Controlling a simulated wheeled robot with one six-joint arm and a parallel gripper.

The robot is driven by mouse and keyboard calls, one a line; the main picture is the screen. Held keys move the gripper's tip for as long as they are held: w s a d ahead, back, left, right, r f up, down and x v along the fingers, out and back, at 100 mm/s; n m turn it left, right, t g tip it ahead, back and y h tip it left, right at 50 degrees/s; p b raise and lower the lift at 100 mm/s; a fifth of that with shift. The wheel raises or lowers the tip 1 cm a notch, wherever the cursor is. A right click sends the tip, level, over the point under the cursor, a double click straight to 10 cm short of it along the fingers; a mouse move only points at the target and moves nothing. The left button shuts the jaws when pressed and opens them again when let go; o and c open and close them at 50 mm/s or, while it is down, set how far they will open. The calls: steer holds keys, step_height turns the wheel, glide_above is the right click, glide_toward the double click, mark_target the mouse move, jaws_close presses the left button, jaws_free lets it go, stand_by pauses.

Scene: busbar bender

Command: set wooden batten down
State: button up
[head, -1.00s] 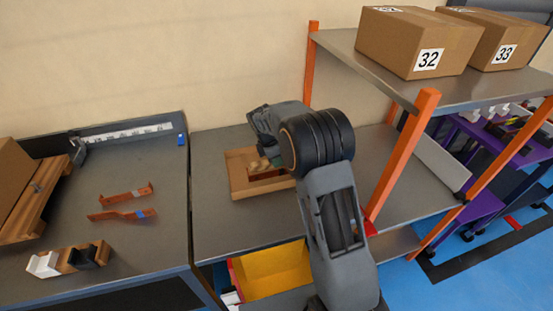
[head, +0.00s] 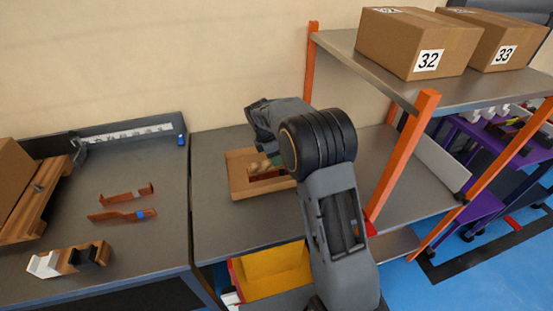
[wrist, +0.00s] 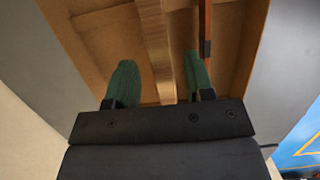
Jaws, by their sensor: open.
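The wooden batten (wrist: 155,45) is a long pale strip in the wrist view, lying within a shallow brown tray (wrist: 88,18). My gripper (wrist: 159,75) is open, with one green finger on each side of the batten. A gap shows between the batten and each finger. In the head view my gripper (head: 270,160) is low over the tray (head: 238,183), and my arm hides much of it. Whether the batten rests fully on the tray floor is hard to tell.
A reddish-brown bar (wrist: 205,22) with a dark end lies beside the right finger. Two copper pieces (head: 125,195) and a wooden block (head: 68,260) lie on the left bench. An orange shelf post (head: 402,155) stands right of my arm. Bench around the tray's left is clear.

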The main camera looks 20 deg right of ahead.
mark_target(268, 162)
steer(key=v, duration=1)
steer(key=s+d+r+m+t+y, duration=0.1)
steer(key=s+r+m+t+y, duration=0.15)
steer(key=s+m, duration=0.85)
steer(key=s+f+m, duration=0.3)
steer(key=s+m, duration=0.4)
steer(key=s, duration=0.8)
steer(key=shift+d+t+p, duration=0.2)
steer(key=shift+t+p, duration=0.15)
steer(key=shift+p, duration=0.05)
steer(key=shift+f, duration=0.1)
